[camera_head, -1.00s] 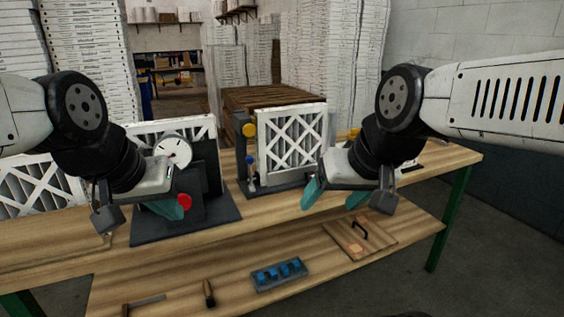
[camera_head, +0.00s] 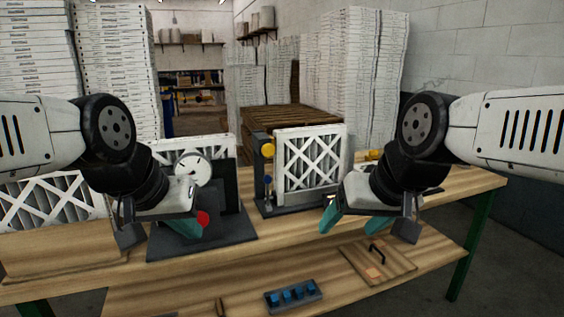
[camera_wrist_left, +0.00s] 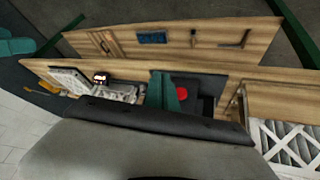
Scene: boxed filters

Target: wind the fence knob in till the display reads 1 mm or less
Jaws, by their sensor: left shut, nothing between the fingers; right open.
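A red knob (camera_head: 203,218) is on the front of a dark fixture (camera_head: 222,232) on the bench. It also shows in the left wrist view (camera_wrist_left: 182,92). A round white dial (camera_head: 193,168) sits above it; its reading is too small to make out. My left gripper (camera_head: 186,229) is shut and empty, its teal fingers just left of the red knob; I cannot tell whether they touch it. My right gripper (camera_head: 354,219) is open and empty over the bench's front right.
A white-framed filter (camera_head: 312,162) stands in the second fixture. More filters (camera_head: 50,200) stand at the bench's left. The lower shelf holds a tray of blue pieces (camera_head: 293,295) and a board with a black handle (camera_head: 385,268). Stacked boxes (camera_head: 362,80) fill the back.

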